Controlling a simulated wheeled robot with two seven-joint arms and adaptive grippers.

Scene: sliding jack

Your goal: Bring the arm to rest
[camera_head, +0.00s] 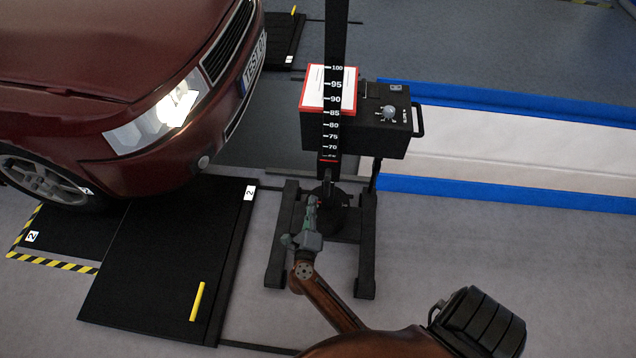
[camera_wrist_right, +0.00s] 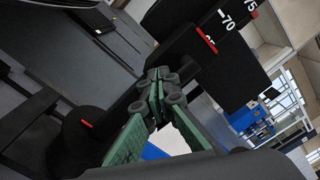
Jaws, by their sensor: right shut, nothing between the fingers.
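My right arm comes in from the bottom of the head view, brown and bent. Its gripper (camera_head: 312,207) is at the foot of the black upright post (camera_head: 334,130) with its white number scale. In the right wrist view the green fingers (camera_wrist_right: 157,92) are shut with nothing between them. The post with its red mark also shows in the wrist view (camera_wrist_right: 225,45), just beyond the fingertips. I cannot tell if the fingers touch it. My left gripper is not in view.
A black box with a knob (camera_head: 385,118) is on the post. A dark red car (camera_head: 110,90) with a lit headlight stands at the left. A black floor plate (camera_head: 165,260) with a yellow bar (camera_head: 197,301) lies before it. Grey floor is clear at the right.

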